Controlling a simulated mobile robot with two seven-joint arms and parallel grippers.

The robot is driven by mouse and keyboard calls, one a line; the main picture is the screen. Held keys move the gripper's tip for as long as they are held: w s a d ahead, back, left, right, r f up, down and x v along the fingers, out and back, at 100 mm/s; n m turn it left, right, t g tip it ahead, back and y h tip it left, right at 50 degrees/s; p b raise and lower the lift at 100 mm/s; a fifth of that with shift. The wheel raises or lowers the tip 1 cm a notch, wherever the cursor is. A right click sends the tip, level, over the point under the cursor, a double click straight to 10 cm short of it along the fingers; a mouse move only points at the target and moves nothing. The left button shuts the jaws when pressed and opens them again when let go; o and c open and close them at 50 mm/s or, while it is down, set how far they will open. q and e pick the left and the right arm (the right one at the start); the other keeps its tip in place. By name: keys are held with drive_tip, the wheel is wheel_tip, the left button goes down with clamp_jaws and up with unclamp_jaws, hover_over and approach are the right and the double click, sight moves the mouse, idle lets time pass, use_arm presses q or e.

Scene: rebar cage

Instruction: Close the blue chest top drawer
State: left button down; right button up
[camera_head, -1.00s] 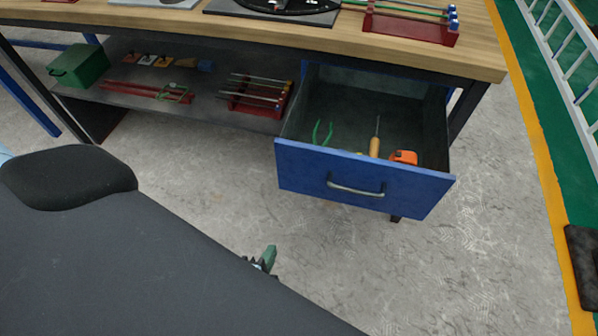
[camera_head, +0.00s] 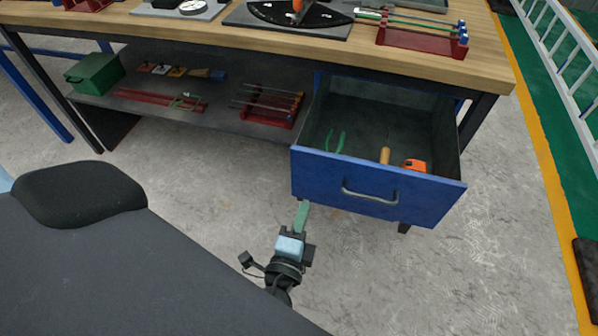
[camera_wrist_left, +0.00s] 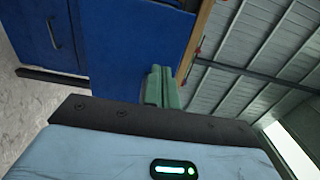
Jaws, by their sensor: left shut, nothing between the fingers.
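The blue chest's top drawer (camera_head: 378,192) stands open under the workbench, its front pulled well out and its metal handle (camera_head: 370,196) facing me. Inside lie green-handled pliers (camera_head: 335,142), a tool with a wooden handle (camera_head: 385,155) and an orange tape measure (camera_head: 414,165). My left gripper (camera_head: 302,214) is shut and empty, just below the front's lower left corner in the head view. In the left wrist view, its green fingers (camera_wrist_left: 162,88) point toward a blue surface; I cannot tell whether they touch it. My right gripper is not in view.
The wooden workbench top (camera_head: 250,42) overhangs the drawer. A lower shelf (camera_head: 225,118) holds a green box (camera_head: 95,73), red racks and tools. A white ladder-like rail (camera_head: 565,50) runs at the right. The floor in front of the drawer is clear.

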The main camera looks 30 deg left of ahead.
sight(317, 169)
use_arm(q)
drive_tip(key=p+x, duration=0.1)
drive_tip(key=x, duration=0.8)
drive_tip(key=shift+w+a, duration=0.1)
drive_tip(key=shift+w, duration=0.2)
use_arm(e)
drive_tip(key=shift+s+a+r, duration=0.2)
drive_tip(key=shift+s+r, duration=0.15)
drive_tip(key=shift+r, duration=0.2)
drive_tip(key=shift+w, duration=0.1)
